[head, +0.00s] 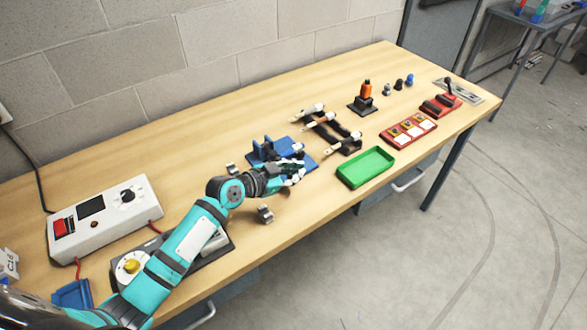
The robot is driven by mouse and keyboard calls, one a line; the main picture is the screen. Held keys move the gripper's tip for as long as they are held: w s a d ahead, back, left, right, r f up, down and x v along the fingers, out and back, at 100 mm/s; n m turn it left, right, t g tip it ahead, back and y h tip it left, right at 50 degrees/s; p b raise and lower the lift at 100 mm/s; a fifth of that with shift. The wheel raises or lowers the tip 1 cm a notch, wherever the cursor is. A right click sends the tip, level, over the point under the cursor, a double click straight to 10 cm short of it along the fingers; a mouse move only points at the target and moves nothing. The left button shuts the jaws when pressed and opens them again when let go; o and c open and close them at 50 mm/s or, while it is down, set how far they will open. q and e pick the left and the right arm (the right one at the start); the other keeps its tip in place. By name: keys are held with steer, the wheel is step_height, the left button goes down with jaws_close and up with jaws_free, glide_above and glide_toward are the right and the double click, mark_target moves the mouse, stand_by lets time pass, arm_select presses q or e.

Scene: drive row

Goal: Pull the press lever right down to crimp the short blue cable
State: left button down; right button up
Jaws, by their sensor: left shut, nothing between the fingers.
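My left gripper (296,176) is shut and empty. It is at the front right of a blue fixture (266,150) with upright parts on a blue plate; whether it touches the fixture cannot be told. My gripper and wrist hide part of the fixture. A small black stick-like handle (448,86) stands by a red block (437,104) at the far right; I cannot tell whether it is the press lever. I cannot make out the short blue cable. My right gripper is not in view.
A green tray (366,168) is right of my left gripper, near the front edge. Behind it are a dark rack (324,131) with white-ended pieces and a red tray (384,134). An orange-topped tool (366,90) stands further back. A white meter box (104,217) is at left.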

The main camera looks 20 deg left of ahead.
arm_select(q)
steer(key=shift+s+f, duration=0.1)
steer(key=shift+f, duration=0.45)
steer(key=shift+d, duration=0.1)
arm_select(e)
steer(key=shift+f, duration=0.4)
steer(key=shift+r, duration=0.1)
